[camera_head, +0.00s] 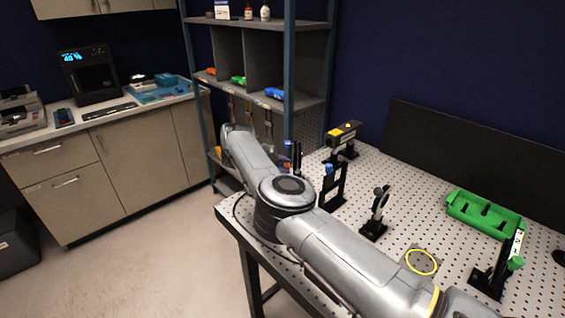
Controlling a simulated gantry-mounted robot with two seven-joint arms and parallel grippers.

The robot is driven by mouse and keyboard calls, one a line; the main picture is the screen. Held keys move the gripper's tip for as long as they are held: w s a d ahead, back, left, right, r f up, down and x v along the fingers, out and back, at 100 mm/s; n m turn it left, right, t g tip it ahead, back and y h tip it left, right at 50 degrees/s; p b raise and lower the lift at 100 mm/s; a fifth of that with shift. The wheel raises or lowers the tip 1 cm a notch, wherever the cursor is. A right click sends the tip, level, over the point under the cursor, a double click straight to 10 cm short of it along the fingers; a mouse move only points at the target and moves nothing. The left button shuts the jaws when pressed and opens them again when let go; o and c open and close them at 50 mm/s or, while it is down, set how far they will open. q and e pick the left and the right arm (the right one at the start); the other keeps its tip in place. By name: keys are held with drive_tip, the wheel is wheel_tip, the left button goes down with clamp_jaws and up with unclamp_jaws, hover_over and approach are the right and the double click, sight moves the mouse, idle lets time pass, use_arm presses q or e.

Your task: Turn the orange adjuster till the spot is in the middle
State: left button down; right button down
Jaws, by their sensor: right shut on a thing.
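My right arm crosses the table from the lower right and bends back at the upper left. Its gripper (296,157) is a small dark shape beside the upright mounts at the table's far left, partly covered by the arm. It is shut at a mount there, and the orange adjuster in its grip is hidden from this view. A black mount with a blue knob (328,169) stands just right of it. A white target card (518,243) stands upright on a black holder at the right; I cannot make out a spot on it. My left gripper is not in view.
A black laser box (343,134) stands at the back of the perforated table (400,165). A round mirror mount (378,212), a yellow ring mark (421,262) and a green tray (485,214) lie to the right. Steel shelves (290,75) rise behind the left corner.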

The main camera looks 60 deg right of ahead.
idle(0.3)
drive_tip(key=c, duration=0.9)
unclamp_jaws()
drive_tip(key=shift+p+v, duration=0.85)
drive_tip(key=shift+v, duration=4.55)
